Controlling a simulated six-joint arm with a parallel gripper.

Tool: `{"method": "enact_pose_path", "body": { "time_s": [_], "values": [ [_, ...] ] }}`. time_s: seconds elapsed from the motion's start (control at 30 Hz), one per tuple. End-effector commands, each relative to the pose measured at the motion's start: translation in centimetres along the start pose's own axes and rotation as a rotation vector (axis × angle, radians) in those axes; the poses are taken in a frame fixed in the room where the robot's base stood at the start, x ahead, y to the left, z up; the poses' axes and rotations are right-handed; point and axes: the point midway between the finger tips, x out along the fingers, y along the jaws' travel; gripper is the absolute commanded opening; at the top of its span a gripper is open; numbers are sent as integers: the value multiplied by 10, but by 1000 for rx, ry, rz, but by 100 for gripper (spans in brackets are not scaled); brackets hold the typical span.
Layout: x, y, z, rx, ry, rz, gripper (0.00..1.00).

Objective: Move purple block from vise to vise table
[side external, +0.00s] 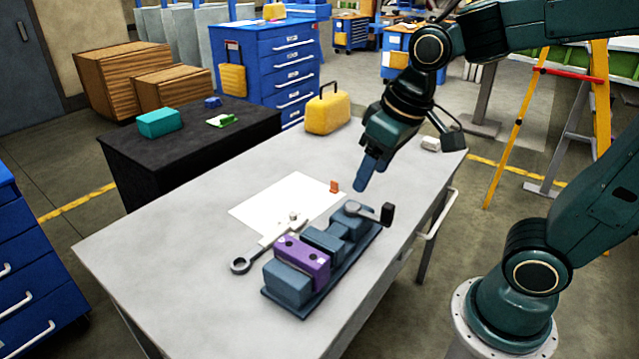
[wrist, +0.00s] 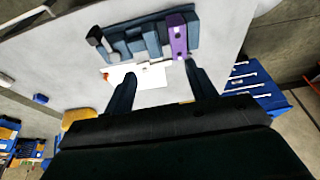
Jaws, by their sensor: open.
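The purple block (side external: 301,261) sits in the blue-grey vise (side external: 325,236), between its jaws, on the light grey vise table (side external: 150,245). Two dark holes show on the block. In the wrist view the purple block (wrist: 177,38) is at the top, right of centre, beside the rest of the vise (wrist: 135,45). My gripper (side external: 368,178) is above the table, up and to the right of the vise, apart from the block. In the wrist view its two fingers (wrist: 160,88) are wide apart with nothing between them.
A white sheet (side external: 287,205), a small orange piece (side external: 335,186) and a grey wrench (side external: 255,258) lie beside the vise. A yellow case (side external: 327,112) stands at the far edge. A black table (side external: 190,145) with a teal block (side external: 160,122) adjoins. The table's left part is clear.

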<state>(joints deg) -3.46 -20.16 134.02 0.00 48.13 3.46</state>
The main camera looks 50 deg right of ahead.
Motion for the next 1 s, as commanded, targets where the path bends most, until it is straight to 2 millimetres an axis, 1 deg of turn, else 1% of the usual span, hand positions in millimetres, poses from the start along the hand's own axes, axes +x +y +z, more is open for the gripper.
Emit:
{"method": "enact_pose_path", "body": {
  "time_s": [0.03, 0.2, 0.37, 0.53, 0.8, 0.9, 1.0],
  "values": [
    [8, -2, -7, -1, -22, -1, 56],
    [33, -10, -26, -1, -80, -2, 56],
    [60, -17, -41, 0, -134, 0, 56],
    [92, -26, -55, 0, -191, 3, 56],
    [146, -39, -67, -1, -275, 13, 56],
    [160, -43, -69, 0, -295, 16, 56],
    [169, -45, -69, 0, -308, 18, 56]
  ]
}}
